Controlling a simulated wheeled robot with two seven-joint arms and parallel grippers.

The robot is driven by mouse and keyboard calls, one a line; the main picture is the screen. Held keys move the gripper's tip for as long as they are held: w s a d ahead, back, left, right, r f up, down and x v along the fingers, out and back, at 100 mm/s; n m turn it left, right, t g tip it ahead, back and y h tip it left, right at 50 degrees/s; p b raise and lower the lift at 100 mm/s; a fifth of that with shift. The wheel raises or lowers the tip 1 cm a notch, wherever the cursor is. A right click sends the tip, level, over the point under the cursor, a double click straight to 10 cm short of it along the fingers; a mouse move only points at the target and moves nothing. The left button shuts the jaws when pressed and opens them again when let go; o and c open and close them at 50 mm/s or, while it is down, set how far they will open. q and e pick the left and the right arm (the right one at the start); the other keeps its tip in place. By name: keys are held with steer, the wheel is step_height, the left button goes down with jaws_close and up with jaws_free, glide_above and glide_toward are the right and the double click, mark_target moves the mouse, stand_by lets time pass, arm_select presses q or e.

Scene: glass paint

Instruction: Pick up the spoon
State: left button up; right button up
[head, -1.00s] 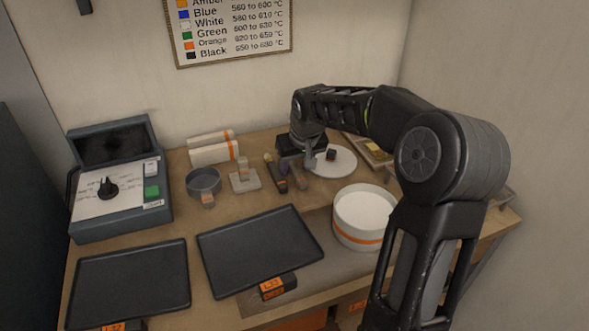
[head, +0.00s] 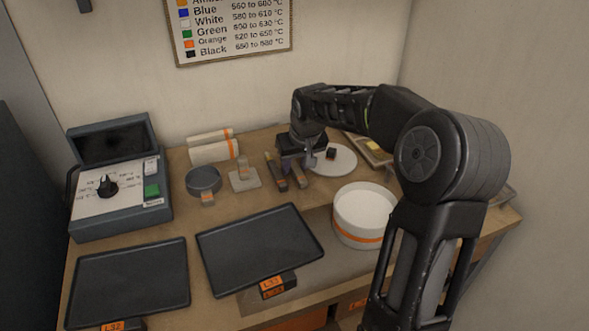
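My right gripper (head: 309,160) points down at the back of the table, beside the round white plate (head: 336,160). Its fingers are small and partly hidden by its own dark body, so I cannot tell whether they are open or shut. Two slim tools with orange-brown ends lie just left of it: one farther left (head: 276,172) and one nearer the gripper (head: 297,174). I cannot tell for sure which thing is the spoon. A small dark block (head: 331,154) sits on the white plate. My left gripper is not in view.
A white tub with an orange band (head: 364,216) stands in front of the plate, under my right arm. Two dark trays (head: 262,248) (head: 128,282) lie at the front. A grey bowl (head: 203,181), a small stand (head: 244,181), white rolls (head: 215,152) and a control box (head: 118,190) are left.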

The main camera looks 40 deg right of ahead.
mark_target(295, 167)
jaws_close()
steer(key=shift+r, duration=0.15)
stand_by(0.4)
step_height(295, 167, up, 10)
stand_by(0.5)
stand_by(0.4)
